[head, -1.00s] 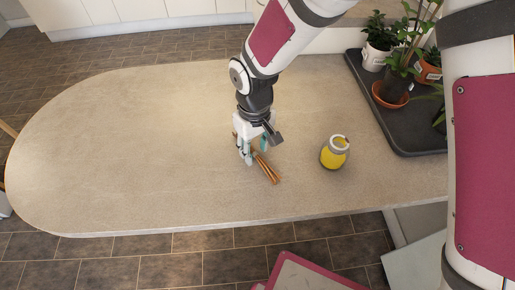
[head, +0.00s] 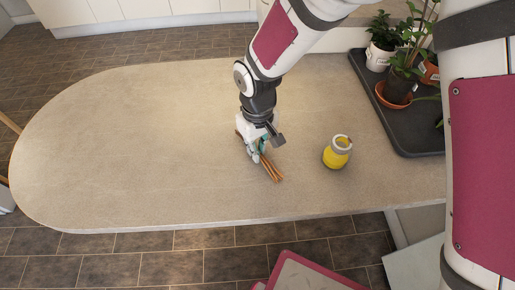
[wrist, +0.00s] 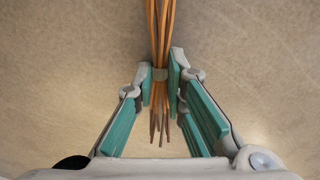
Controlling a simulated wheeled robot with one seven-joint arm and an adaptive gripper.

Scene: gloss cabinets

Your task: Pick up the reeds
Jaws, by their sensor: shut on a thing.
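The reeds are a thin bundle of orange-brown sticks. In the head view the reeds (head: 272,171) stick out from my gripper toward the table's front edge. In the wrist view the reeds (wrist: 161,35) run from the top edge down between the fingers, with darker ends below. My gripper (head: 257,153) is low over the table, and in the wrist view my gripper (wrist: 161,88) has its teal-padded fingers closed around the bundle. I cannot tell whether the reeds still touch the table.
A yellow jar (head: 337,152) with a pale rim stands on the table to the right of the reeds. A dark tray (head: 416,139) with potted plants is at the back right. The left part of the beige table (head: 120,150) is clear.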

